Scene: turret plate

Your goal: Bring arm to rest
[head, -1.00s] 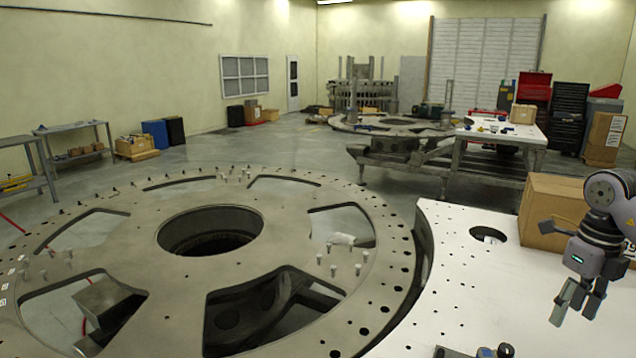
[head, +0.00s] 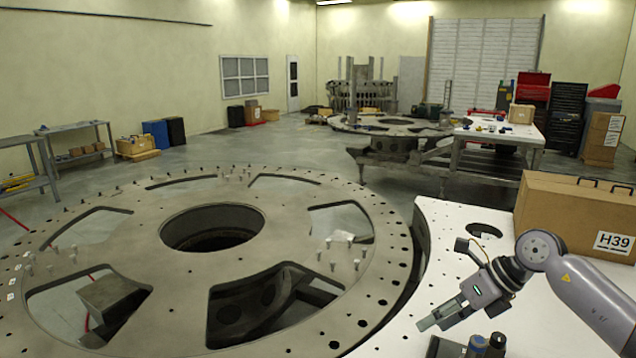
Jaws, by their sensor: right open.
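My right gripper (head: 440,318) is open and empty. Its arm comes in from the lower right, and its fingers point down and left over the white table (head: 440,225). It is close to the turret plate's right edge and above a few dark items at the table's front. The large round turret plate (head: 185,285) lies flat, with a round hole in the middle, several cut-outs and several upright pins. My left gripper is not in the head view.
A cardboard box (head: 565,215) with handles and an H39 label stands on the white table behind my right arm. Small dark and blue-capped items (head: 475,346) stand at the table's front edge, near the gripper. The floor beyond the plate is open.

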